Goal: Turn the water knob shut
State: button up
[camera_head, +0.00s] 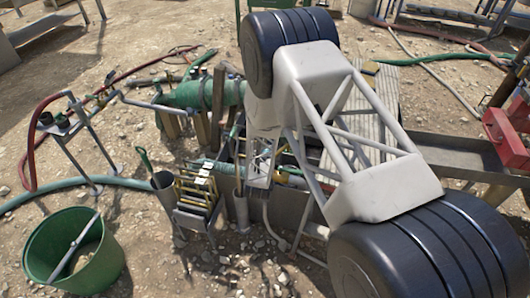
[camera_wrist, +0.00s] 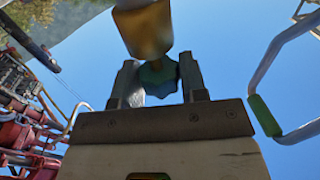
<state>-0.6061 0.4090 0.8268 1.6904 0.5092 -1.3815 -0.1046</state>
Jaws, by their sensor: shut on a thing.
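The water knob (camera_wrist: 158,77) is a dark teal, lobed knob below a brass fitting (camera_wrist: 145,28) in the wrist view. My gripper (camera_wrist: 159,82) is shut on it, with one finger on each side of the knob. Part of the knob is hidden by the fingers. In the head view my arm covers the middle of the scene, and the knob cannot be made out there.
A green bucket (camera_head: 36,250) stands at the lower left. A rack of yellow-framed pieces (camera_head: 197,190) and a dark holder with a green-handled tool (camera_head: 164,184) stand left of my arm. Hoses (camera_head: 120,183) cross the ground. A red box (camera_head: 505,137) is at the right.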

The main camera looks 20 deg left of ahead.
jog(key=shift+m+h, duration=0.5)
jog(key=shift+h, duration=0.6)
jog(key=o, duration=0.9)
jog(key=shift+s, duration=0.1)
jog(key=shift+s, duration=3.8)
